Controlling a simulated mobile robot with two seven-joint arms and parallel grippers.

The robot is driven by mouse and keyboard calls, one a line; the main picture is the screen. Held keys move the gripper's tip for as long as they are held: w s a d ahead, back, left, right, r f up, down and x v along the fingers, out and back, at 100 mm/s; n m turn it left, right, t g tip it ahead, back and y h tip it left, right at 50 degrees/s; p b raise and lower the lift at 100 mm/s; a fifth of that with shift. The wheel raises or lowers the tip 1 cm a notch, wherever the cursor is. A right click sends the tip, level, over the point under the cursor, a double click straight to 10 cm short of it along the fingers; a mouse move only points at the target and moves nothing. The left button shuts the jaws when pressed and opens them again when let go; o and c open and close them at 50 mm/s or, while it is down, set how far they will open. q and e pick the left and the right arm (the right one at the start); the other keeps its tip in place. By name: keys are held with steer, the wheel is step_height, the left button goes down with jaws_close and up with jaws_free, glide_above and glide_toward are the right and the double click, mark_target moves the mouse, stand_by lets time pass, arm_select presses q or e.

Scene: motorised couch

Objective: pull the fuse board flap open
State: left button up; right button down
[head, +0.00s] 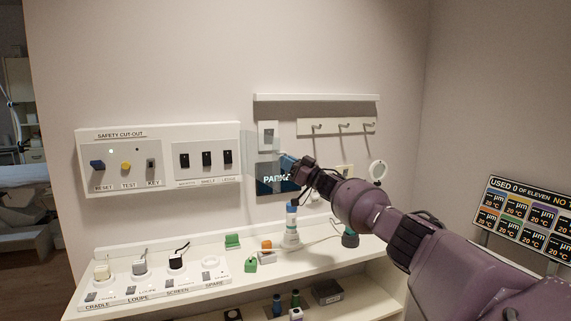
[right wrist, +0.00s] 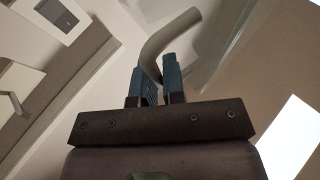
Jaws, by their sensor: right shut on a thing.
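The fuse board (head: 212,175) is the white panel with three black switches, right of the safety cut-out on the wall. A clear flap (head: 259,150) stands out from its right edge, swung away from the switches; a see-through pane (right wrist: 222,40) also shows in the right wrist view. My right gripper (head: 287,163) is at the flap's free side. In the right wrist view its blue fingers (right wrist: 155,75) are shut on a curved grey handle (right wrist: 172,34). The handle is hidden in the head view. My left gripper is not in view.
A dark "PARK" sign (head: 270,184) and a small white switch plate (head: 268,134) are behind the flap. A rail with hooks (head: 337,126) is to the right. The shelf below (head: 225,277) holds plugs, green and orange blocks and a white bottle (head: 291,225).

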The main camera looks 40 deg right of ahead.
steer(key=shift+r, duration=0.2)
steer(key=c, duration=1.2)
jaws_free()
steer(key=shift+w+a+f, duration=0.1)
steer(key=shift+w, duration=0.05)
steer(key=shift+s, duration=0.2)
steer(key=v, duration=1)
steer(key=shift+s+f, duration=0.15)
steer(key=shift+s, duration=0.1)
